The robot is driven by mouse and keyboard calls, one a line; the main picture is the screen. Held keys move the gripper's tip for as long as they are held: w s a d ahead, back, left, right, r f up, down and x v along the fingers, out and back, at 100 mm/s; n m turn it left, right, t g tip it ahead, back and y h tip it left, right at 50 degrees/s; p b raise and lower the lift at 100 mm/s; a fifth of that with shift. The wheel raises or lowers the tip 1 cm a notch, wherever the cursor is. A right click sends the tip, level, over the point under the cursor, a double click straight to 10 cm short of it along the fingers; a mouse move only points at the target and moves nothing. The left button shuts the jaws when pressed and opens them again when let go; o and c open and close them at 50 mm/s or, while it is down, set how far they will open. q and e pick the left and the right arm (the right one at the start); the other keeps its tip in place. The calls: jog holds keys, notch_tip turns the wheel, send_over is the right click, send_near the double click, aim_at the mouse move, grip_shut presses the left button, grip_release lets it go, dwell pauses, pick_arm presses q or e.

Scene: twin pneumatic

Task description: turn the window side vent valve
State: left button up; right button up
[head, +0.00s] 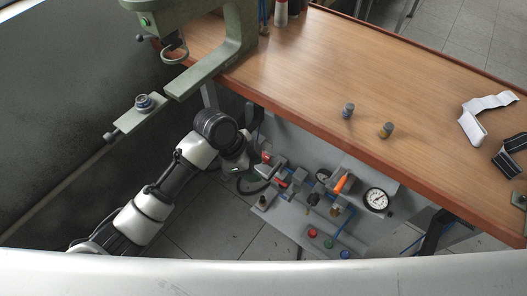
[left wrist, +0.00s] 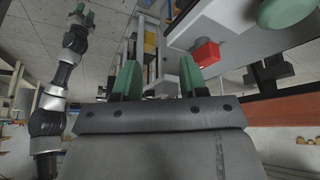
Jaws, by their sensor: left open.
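A grey pneumatic panel (head: 290,217) lies below the wooden table's front edge. It carries a red part (head: 266,158) at its left end, another red part (head: 281,184) beside it, and an orange handle (head: 341,183) near a round gauge (head: 376,199). I cannot tell which part is the window side vent valve. My left gripper (head: 243,168) is at the panel's left end, close to the first red part; its fingers are hard to make out there. In the left wrist view its green fingers (left wrist: 160,80) stand apart with nothing clearly gripped. My right gripper (left wrist: 82,17) shows small at upper left.
The table edge (head: 330,145) overhangs behind the panel. A green press (head: 215,55) stands at the left. Red, green and blue buttons (head: 328,243) sit at the panel's front. A red block (left wrist: 206,53) and a green knob (left wrist: 283,11) are near my left fingers.

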aim_at(264, 155)
pick_arm(q)
jog(key=w+r+m+g+y, duration=0.2)
jog(key=w+r+m, duration=0.5)
jog(key=w+r, duration=0.1)
jog(key=shift+h, duration=0.3)
jog(key=x, duration=0.3)
jog(key=p+x, duration=0.1)
jog(key=x, duration=0.3)
jog(key=a+x, duration=0.1)
jog(key=x, duration=0.2)
jog(key=shift+s+f, duration=0.25)
jog(key=shift+f, duration=0.25)
grip_shut()
